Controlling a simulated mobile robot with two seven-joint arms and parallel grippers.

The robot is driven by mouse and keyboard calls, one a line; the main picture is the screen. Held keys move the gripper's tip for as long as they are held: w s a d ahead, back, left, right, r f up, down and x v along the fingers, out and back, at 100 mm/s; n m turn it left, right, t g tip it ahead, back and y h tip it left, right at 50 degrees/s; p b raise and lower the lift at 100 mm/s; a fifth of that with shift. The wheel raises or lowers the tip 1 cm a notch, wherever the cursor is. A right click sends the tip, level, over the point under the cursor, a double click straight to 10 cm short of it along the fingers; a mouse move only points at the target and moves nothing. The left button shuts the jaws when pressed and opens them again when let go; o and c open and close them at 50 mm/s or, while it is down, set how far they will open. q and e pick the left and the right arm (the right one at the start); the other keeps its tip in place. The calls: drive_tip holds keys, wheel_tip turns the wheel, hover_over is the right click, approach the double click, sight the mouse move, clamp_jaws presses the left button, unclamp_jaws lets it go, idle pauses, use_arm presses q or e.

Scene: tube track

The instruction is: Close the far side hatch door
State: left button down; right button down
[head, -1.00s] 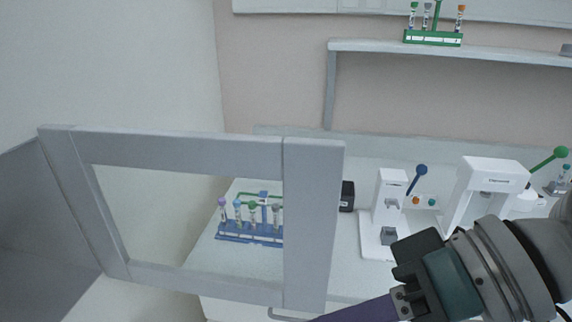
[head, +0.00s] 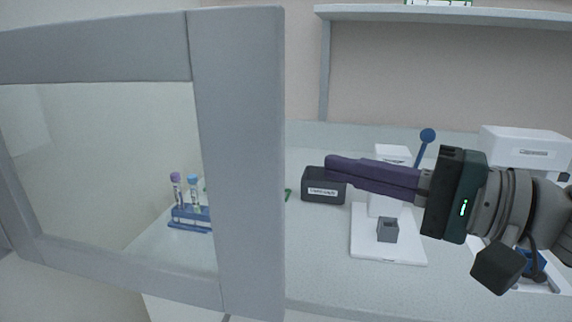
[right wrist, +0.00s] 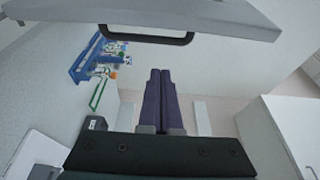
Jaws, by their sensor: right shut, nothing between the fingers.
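The hatch door (head: 238,165) is a grey frame around a clear pane, standing open at the left of the head view. In the right wrist view a grey panel with a black bar handle (right wrist: 146,36) crosses the top. My right gripper (head: 330,168) has long purple fingers pressed together with nothing between them. In the head view it points left, to the right of the door's free edge, with a visible gap. In the right wrist view its fingertips (right wrist: 160,72) are below the handle, apart from it. My left gripper is not in view.
A blue tube rack (head: 190,217) shows partly through the pane. A dark labelled box (head: 323,187) and a white device with a blue-knobbed lever (head: 427,136) stand on the bench behind my right gripper. A shelf (head: 450,13) runs above.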

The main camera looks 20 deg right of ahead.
drive_tip(key=shift+w+a+p, duration=0.2)
drive_tip(key=shift+a+p, duration=1.3)
drive_tip(key=shift+a, duration=1.1)
